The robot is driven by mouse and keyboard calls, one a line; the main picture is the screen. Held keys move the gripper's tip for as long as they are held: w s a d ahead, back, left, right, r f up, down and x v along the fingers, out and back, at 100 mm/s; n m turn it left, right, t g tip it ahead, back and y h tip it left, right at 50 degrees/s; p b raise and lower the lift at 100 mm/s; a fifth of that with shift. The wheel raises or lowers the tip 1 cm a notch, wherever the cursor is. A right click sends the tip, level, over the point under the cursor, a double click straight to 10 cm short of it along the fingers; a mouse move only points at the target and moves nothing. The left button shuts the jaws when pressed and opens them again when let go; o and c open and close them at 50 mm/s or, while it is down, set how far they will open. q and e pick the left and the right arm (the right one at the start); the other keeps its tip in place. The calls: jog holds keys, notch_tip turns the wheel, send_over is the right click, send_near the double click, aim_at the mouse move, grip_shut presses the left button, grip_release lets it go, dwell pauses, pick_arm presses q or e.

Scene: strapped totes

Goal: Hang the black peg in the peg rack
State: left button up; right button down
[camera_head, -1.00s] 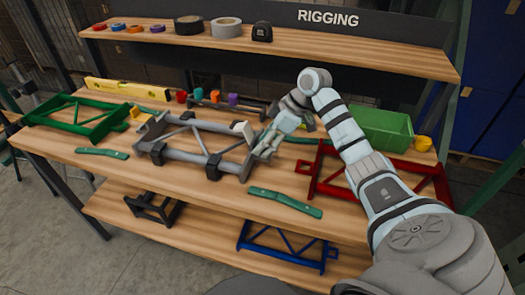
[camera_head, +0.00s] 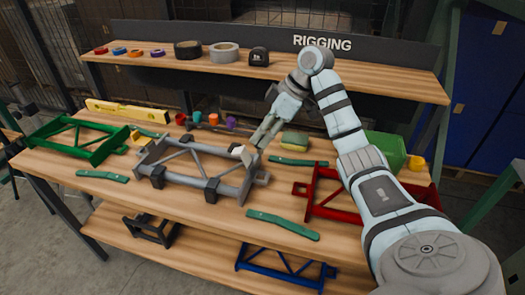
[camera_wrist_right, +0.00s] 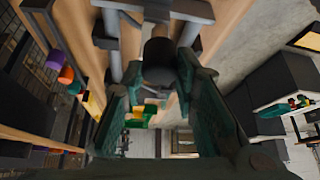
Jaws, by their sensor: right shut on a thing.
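My right gripper (camera_head: 257,143) is above the right end of the grey frame on the table, close to a pale block there. In the right wrist view its fingers (camera_wrist_right: 165,95) are shut on a dark cylinder, the black peg (camera_wrist_right: 160,55). The peg cannot be made out in the head view. My left gripper is not in view.
The grey frame (camera_head: 190,180) with black clamps fills the middle. A green frame (camera_head: 85,140) lies left, a red frame (camera_head: 350,205) right. Green straps (camera_head: 282,223) lie at the front. A yellow level (camera_head: 125,112), a sponge (camera_head: 295,140) and a green bin (camera_head: 385,147) are behind.

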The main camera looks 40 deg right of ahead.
pick_arm(q)
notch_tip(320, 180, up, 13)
jog(key=p, duration=1.2)
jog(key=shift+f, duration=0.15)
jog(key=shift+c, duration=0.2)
